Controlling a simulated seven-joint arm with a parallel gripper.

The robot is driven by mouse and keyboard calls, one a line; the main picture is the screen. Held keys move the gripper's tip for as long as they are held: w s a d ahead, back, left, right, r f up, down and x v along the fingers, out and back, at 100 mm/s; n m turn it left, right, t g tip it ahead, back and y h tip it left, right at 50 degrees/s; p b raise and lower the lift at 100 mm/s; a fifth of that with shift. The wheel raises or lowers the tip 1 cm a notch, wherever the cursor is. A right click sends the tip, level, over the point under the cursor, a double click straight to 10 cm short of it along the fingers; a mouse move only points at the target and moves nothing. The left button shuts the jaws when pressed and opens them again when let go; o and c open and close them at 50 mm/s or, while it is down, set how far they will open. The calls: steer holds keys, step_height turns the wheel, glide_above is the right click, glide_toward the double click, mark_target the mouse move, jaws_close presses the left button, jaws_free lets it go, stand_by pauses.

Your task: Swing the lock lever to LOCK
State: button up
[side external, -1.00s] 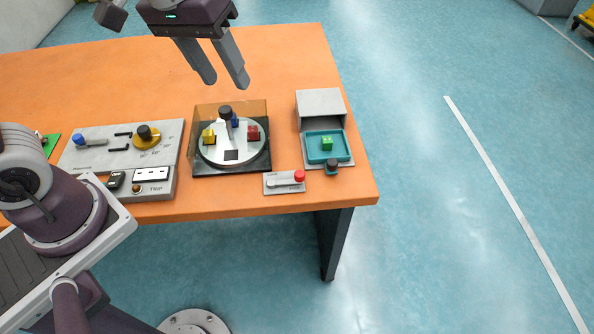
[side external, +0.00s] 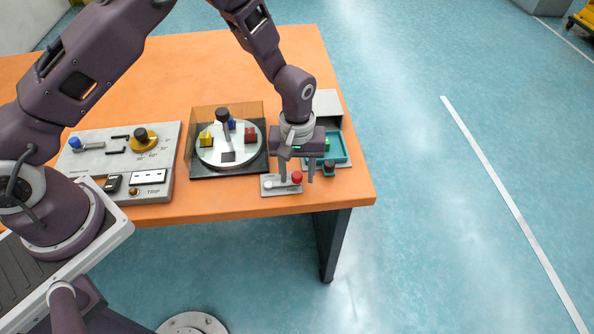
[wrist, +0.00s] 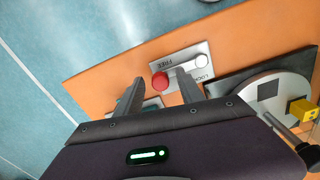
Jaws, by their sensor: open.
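The lock lever has a red knob (side external: 297,178) on a pale arm, on a small grey plate (side external: 282,190) near the table's front edge. The wrist view shows the red knob (wrist: 159,81), the round white pivot (wrist: 201,62) and the words FREE and LOCK on the plate. The knob is nearer the word FREE. My gripper (side external: 297,180) points down at the lever, fingers spread. In both views the red knob appears between the fingertips (wrist: 160,78). Whether a finger touches it, I cannot tell. The right finger partly hides the lever arm in the wrist view.
A turntable (side external: 245,154) with coloured blocks stands left of the lever. A teal tray (side external: 340,158) with a green block and a dark knob (side external: 329,169) are close on the right. A control panel (side external: 105,190) lies further left. The table behind is clear.

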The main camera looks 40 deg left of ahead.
jaws_close()
stand_by(1.4)
